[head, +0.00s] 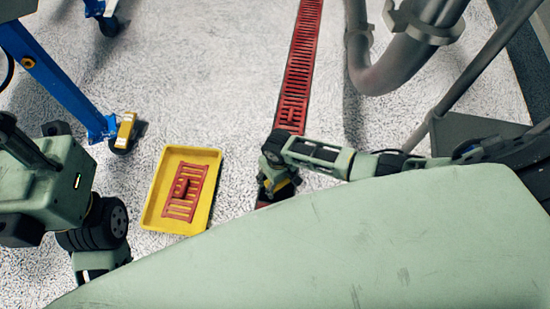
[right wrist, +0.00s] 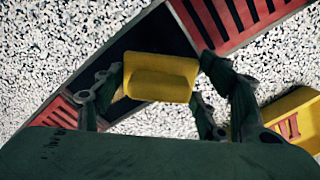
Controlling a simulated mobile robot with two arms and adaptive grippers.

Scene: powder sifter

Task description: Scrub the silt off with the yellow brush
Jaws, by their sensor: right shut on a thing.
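My right gripper (head: 278,178) is shut on the yellow brush (right wrist: 160,78), which sits between both fingers in the right wrist view. The brush is over a dark open stretch of the floor drain channel (right wrist: 135,45); I cannot tell whether it touches the bottom. The bristles are hidden, and silt cannot be told apart from the dark channel inside. In the head view my arm and gripper hide most of this open stretch. Red grating (head: 301,60) covers the drain beyond it. My left arm shows at the left edge, but its fingers do not.
A yellow tray (head: 152,217) holding a loose red grate (head: 184,190) lies on the floor left of the drain. A blue wheeled frame (head: 60,85) stands at upper left. Grey pipes (head: 385,75) stand at upper right. Speckled floor between tray and drain is clear.

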